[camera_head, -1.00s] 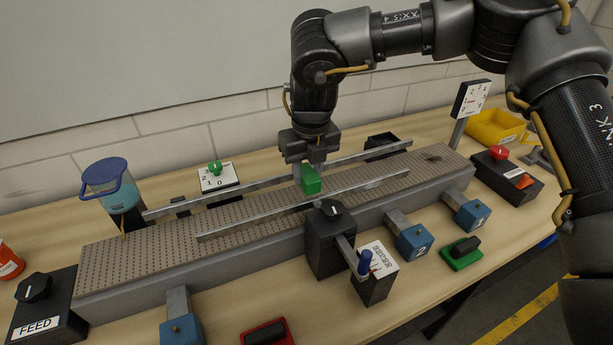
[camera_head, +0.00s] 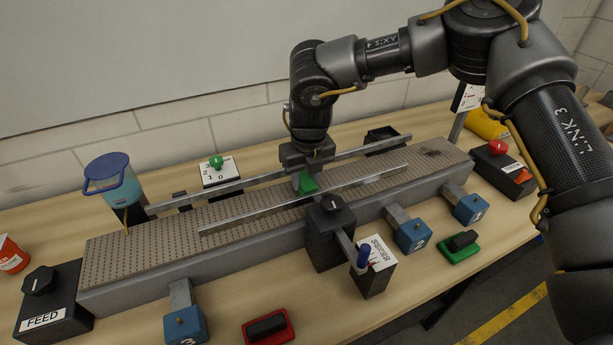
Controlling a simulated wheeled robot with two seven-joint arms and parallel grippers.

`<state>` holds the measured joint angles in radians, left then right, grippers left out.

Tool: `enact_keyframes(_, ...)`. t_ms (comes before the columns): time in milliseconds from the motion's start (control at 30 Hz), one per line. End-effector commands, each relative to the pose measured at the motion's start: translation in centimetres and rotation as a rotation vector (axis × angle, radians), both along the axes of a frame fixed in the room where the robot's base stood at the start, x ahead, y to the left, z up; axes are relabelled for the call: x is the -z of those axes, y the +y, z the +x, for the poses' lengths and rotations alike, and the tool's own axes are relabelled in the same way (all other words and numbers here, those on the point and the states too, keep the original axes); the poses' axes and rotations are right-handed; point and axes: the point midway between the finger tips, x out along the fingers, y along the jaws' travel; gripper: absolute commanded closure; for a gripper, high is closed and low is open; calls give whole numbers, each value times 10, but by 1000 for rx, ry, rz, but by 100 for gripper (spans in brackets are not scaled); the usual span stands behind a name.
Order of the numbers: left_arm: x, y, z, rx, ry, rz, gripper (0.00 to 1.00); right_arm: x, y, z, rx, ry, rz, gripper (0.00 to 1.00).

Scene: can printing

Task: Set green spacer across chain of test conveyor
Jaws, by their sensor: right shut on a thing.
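The green spacer (camera_head: 308,185) is a small green block between the two metal guide rails of the test conveyor (camera_head: 150,243). My right gripper (camera_head: 304,172) points down from above and is shut on the spacer, low over the grey perforated chain (camera_head: 250,204). I cannot tell whether the spacer touches the chain, since the near rail (camera_head: 255,212) hides its lower edge. The far rail (camera_head: 225,184) runs behind it. My left gripper is not in view.
A black post with a knob (camera_head: 331,205) and blue-handled lever stands before the conveyor. Blue blocks (camera_head: 412,236) line its near side. Red (camera_head: 268,326) and green (camera_head: 459,248) holders lie in front. A blue-lidded jug (camera_head: 107,175) and FEED box (camera_head: 52,305) are left.

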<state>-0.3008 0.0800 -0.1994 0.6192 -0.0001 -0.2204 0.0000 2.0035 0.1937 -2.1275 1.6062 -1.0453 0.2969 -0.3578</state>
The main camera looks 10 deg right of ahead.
Motion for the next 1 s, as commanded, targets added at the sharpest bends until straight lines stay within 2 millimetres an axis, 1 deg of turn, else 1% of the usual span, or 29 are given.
enact_keyframes(33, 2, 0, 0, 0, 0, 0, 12, 3, 0, 0, 1, 1, 1, 92)
enact_keyframes(67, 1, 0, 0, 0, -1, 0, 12, 2, 0, 0, 0, 1, 0, 66)
enact_keyframes(200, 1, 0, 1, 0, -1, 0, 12, 2, 0, 0, 1, 1, 0, 48)
enact_keyframes(467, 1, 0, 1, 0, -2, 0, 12, 1, 0, 0, 1, 0, 0, 47)
enact_keyframes(567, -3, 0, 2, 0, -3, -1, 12, -5, 0, 0, 0, -1, -1, 47)
enact_keyframes(633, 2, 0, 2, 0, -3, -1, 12, -10, 0, 0, 0, -4, 1, 47)
enact_keyframes(767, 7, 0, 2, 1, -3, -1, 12, -32, -1, -3, 1, -5, 2, 47)
enact_keyframes(1000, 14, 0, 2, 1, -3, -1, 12, -84, -2, -9, 1, -5, 1, 47)
